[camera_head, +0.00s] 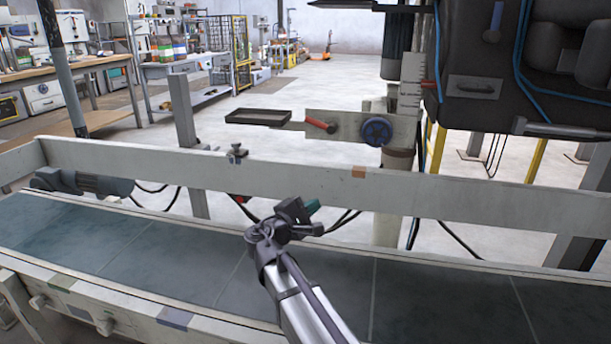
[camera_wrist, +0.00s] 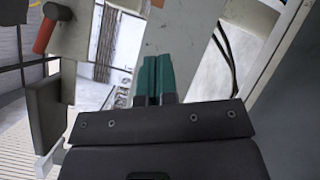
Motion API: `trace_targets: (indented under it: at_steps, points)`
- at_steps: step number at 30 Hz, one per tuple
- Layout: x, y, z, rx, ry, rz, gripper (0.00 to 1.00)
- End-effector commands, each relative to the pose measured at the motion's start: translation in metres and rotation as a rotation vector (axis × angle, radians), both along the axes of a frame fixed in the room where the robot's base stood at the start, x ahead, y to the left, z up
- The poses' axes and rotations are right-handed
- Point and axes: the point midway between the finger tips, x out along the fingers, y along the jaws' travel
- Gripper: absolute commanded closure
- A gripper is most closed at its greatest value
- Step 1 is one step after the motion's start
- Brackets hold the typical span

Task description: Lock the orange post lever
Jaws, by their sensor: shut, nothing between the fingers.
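The orange-red lever (camera_head: 320,126) sits on a pale plate (camera_head: 347,126) beside the upright post, left of a blue handwheel (camera_head: 376,131). It is tilted, with its left end a little higher and a dark end at its right.
A white rail (camera_head: 280,175) with a clamp (camera_head: 236,153) runs between my gripper and the lever. A dark tray (camera_head: 258,117) stands left of the lever. A large dark machine (camera_head: 530,75) hangs at the upper right. The grey conveyor (camera_head: 130,250) is clear.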

Motion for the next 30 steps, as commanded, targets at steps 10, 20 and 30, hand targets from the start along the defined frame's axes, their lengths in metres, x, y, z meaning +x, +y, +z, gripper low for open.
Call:
trace_targets:
  at_steps: [10,20,30]
  points:
    - [0.026,0.071,0.071,-0.778,-0.037,0.069,1.0]
    - [0.027,0.069,0.072,-0.785,-0.025,0.063,1.0]
    - [0.067,0.052,0.103,-0.784,-0.025,0.061,1.0]
